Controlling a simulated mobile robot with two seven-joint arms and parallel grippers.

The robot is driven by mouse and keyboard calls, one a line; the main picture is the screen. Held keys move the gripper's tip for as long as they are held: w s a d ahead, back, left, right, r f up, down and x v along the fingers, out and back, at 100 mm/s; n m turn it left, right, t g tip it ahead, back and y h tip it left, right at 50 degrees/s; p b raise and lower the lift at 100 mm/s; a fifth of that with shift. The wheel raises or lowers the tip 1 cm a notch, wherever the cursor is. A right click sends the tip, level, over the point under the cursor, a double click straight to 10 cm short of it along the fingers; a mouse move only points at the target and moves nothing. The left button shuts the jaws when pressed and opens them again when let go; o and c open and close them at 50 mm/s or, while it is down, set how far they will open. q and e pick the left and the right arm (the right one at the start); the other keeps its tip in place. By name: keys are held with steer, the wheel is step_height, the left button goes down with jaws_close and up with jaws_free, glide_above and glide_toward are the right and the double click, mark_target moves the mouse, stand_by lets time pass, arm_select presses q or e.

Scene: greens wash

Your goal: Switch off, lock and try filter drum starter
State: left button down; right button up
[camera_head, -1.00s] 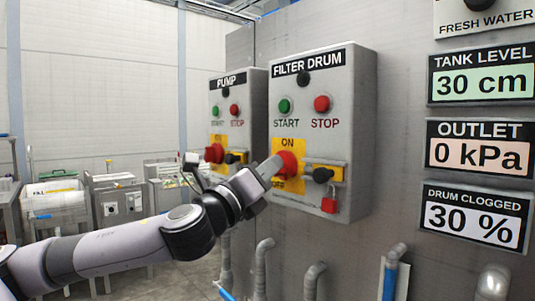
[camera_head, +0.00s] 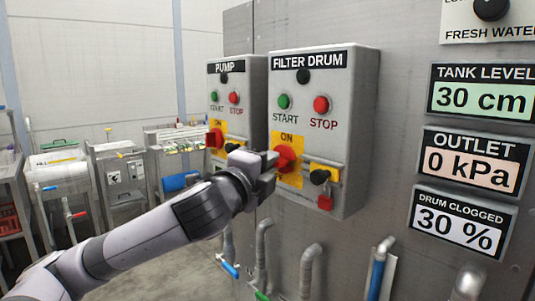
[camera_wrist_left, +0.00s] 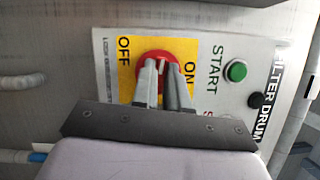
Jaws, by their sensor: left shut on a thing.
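The filter drum starter box (camera_head: 352,130) is on the grey wall, with a green START button (camera_head: 284,102) and a red STOP button (camera_head: 321,104). Its red rotary handle (camera_head: 285,160) sits on a yellow plate (camera_head: 288,138) marked ON and OFF. My left gripper (camera_head: 270,162) is shut on this handle; the left wrist view shows its fingers (camera_wrist_left: 162,82) on the red handle (camera_wrist_left: 150,60). The fingers hide much of the handle, so I cannot tell its exact setting. A red padlock (camera_head: 325,202) hangs below the black knob (camera_head: 319,176). My right gripper is not in view.
The pump starter box (camera_head: 257,95) stands close to the left, with its own red handle (camera_head: 214,138) near my left arm. Pipes (camera_head: 310,265) rise below the boxes. Display panels (camera_head: 480,95) are at the right. Benches and cabinets (camera_head: 120,190) stand behind at the left.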

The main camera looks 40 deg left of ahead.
arm_select(q)
steer(key=shift+n+g+p, duration=0.3)
steer(key=shift+n+p, duration=0.2)
steer(key=shift+n, duration=0.2)
steer(key=c, duration=1.1)
jaws_free()
steer(key=shift+c, duration=0.2)
steer(key=b+v, duration=0.7)
steer(key=b, duration=0.2)
steer(key=shift+b, duration=0.3)
